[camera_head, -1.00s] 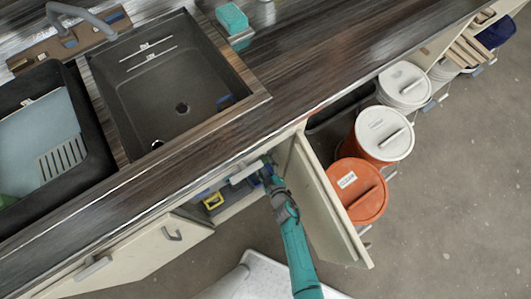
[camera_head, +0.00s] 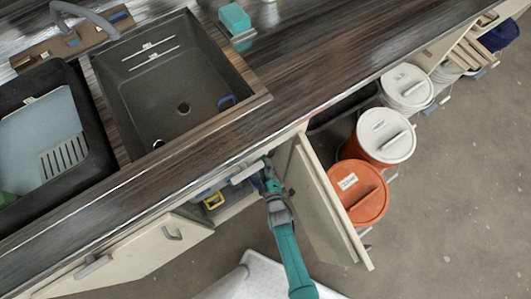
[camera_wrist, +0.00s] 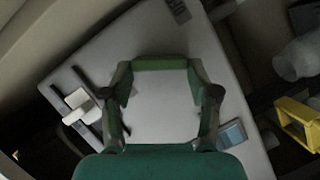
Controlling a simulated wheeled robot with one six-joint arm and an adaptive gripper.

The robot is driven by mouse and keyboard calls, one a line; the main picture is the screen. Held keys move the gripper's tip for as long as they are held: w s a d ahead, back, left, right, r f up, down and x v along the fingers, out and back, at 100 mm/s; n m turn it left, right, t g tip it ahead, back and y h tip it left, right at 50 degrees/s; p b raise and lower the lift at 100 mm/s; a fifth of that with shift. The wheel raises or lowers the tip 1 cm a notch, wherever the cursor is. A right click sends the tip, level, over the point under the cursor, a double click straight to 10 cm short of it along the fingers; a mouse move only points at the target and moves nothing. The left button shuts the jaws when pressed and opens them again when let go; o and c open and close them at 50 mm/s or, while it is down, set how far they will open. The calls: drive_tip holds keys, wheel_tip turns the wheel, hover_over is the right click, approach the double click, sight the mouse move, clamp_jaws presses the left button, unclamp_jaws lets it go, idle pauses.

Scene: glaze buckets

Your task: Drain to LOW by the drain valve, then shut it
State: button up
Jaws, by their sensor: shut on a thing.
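The dark sink basin (camera_head: 165,85) has two white labelled level lines (camera_head: 151,52) on its wall and a round drain hole (camera_head: 183,108). I cannot tell where the liquid level stands. My gripper (camera_head: 266,180) is under the counter front, inside the open cabinet, beside a white pipe-like part (camera_head: 246,172). In the wrist view my gripper (camera_wrist: 160,72) has its fingers spread around the ends of a green bar (camera_wrist: 160,64), apparently the drain valve's handle. The valve body is hidden. A pale panel (camera_wrist: 160,105) lies behind the bar.
An open cabinet door (camera_head: 325,200) stands right of my arm; another open door (camera_head: 150,245) is at left.

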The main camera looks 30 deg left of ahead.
drive_tip(key=n, duration=0.1)
drive_tip(key=n+t, duration=0.1)
drive_tip(key=n, duration=0.1)
drive_tip(key=n+t, duration=0.1)
drive_tip(key=n, duration=0.1)
drive_tip(key=shift+s+a+f+y, duration=0.1)
drive_tip(key=shift+f+y, duration=0.2)
drive_tip(key=shift+f, duration=0.05)
idle(0.3)
drive_tip(key=o, duration=1.1)
drive_tip(key=shift+o, duration=0.2)
drive_tip(key=v, duration=1.2)
drive_tip(key=shift+f, duration=0.15)
